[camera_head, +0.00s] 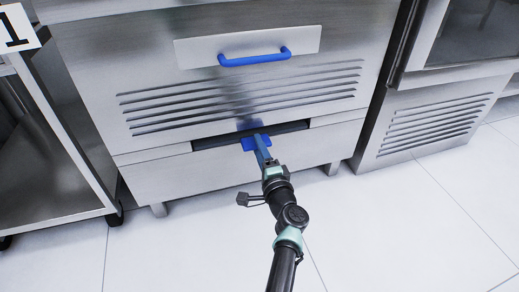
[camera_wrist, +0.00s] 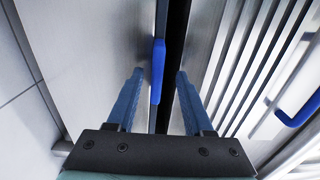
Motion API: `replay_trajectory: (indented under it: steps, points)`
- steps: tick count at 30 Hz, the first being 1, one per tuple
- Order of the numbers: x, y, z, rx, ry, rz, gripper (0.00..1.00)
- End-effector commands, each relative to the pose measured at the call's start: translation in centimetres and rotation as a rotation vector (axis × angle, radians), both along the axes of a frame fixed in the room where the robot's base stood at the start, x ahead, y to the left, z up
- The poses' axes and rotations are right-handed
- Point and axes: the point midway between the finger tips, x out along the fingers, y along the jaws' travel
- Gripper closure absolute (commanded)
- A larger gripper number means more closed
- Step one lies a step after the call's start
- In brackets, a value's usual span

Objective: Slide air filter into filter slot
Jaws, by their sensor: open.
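The filter slot (camera_head: 292,128) is a dark horizontal opening below the louvres of the steel cabinet. In the wrist view the slot (camera_wrist: 177,35) runs as a dark upright band. The air filter shows only as a thin front edge (camera_wrist: 161,20) with a blue tab (camera_wrist: 156,72) along the slot's lower side; the rest is hidden. The tab also shows in the head view (camera_head: 247,144). My gripper (camera_head: 257,138) is in front of the slot. In the wrist view its fingers (camera_wrist: 159,74) are open on either side of the tab, with gaps; contact is not visible.
The cabinet has a drawer with a blue bar handle (camera_head: 255,57) above the louvres (camera_head: 240,97). A steel cart (camera_head: 60,150) stands at the left and another vented unit (camera_head: 430,125) at the right. The tiled floor (camera_head: 400,230) in front is clear.

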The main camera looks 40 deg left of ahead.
Motion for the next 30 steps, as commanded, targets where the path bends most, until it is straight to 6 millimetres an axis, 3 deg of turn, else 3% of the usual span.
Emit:
replay_trajectory:
  steps: [8, 21, 30]
  points:
    - [-0.7, -1.0, 0.1, -0.001, 0.003, -0.003, 0.48]
    - [-6.2, -8.0, 0.2, 0.0, 0.004, -0.003, 0.48]
    - [-7.9, -10.2, -0.1, 0.0, 0.0, -0.001, 0.48]
